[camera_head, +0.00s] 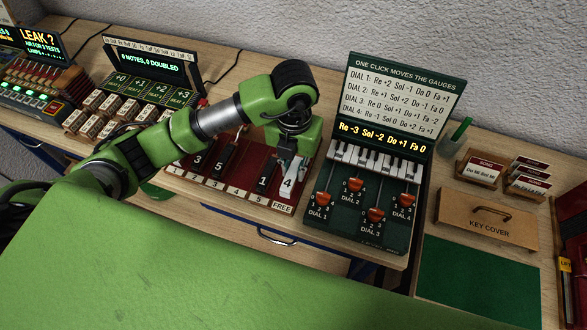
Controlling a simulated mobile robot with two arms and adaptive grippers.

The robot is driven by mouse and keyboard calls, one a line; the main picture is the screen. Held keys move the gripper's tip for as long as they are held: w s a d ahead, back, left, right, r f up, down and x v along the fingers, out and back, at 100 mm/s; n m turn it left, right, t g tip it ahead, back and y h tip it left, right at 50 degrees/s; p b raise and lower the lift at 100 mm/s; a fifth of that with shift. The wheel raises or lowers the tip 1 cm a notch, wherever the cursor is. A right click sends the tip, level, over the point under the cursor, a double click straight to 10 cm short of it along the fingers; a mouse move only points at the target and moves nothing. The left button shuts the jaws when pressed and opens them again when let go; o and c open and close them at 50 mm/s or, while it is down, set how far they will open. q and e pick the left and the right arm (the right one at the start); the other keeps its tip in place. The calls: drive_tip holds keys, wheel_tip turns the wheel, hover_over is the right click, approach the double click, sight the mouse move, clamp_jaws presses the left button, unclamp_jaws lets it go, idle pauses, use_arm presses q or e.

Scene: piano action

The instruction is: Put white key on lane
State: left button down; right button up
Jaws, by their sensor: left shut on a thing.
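The white key (287,184), marked 4, is at the right end of the dark red lane tray (238,177), above the label FREE. I cannot tell whether it rests on the tray or is held just above it. My left gripper (291,163) points down and is shut on the far end of this key. Black keys marked 3 (198,158), 5 (219,162) and 1 (264,182) lie in the tray to its left. Front labels run 1 to 5, then FREE. My left arm hides the back of the tray. My right gripper is not in view.
Right of the tray stands a dial board (358,214) with orange knobs, a small keyboard and an upright sign (405,95). A seat rack (130,95) stands at left. A wooden key cover (487,218) and green mat (476,282) lie at right.

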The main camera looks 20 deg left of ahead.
use_arm(q)
drive_tip(key=shift+w+a+f, duration=0.2)
drive_tip(key=shift+w+f, duration=0.25)
drive_tip(key=shift+f, duration=0.1)
drive_tip(key=shift+w+a+f, duration=0.15)
drive_tip(key=shift+w+f, duration=0.3)
drive_tip(key=shift+f, duration=0.1)
wheel_tip(320, 180, down, 3)
drive_tip(key=shift+w+r+p, duration=0.1)
drive_tip(key=shift+p, duration=1.05)
drive_tip(key=shift+f, duration=0.25)
drive_tip(key=shift+f, duration=0.15)
drive_tip(key=shift+f+b, duration=0.15)
drive_tip(key=shift+b, duration=0.15)
drive_tip(key=c, duration=1.9)
unclamp_jaws()
